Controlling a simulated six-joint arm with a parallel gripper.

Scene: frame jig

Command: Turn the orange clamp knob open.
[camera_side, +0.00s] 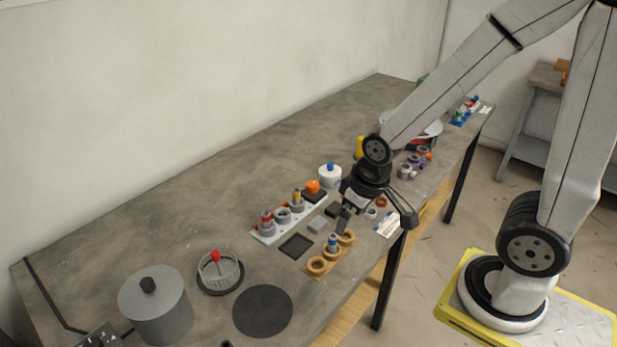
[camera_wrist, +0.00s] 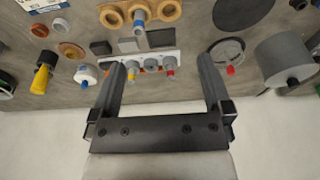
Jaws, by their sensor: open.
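The orange clamp knob (camera_side: 312,186) sits on a dark block at the right end of the white strip of posts in the side view. My gripper (camera_side: 374,218) is over the bench, to the right of the knob and apart from it. In the wrist view my gripper (camera_wrist: 162,66) has its two fingers wide apart with nothing held between them. The knob cannot be made out for sure there; the left finger covers the area beside the strip.
A white strip (camera_side: 264,238) carries several posts beside the knob. A white jar with a blue top (camera_side: 330,177) stands close on its right. A wooden holder with rings (camera_side: 317,266) lies in front. A grey pot (camera_side: 156,305) stands at the left.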

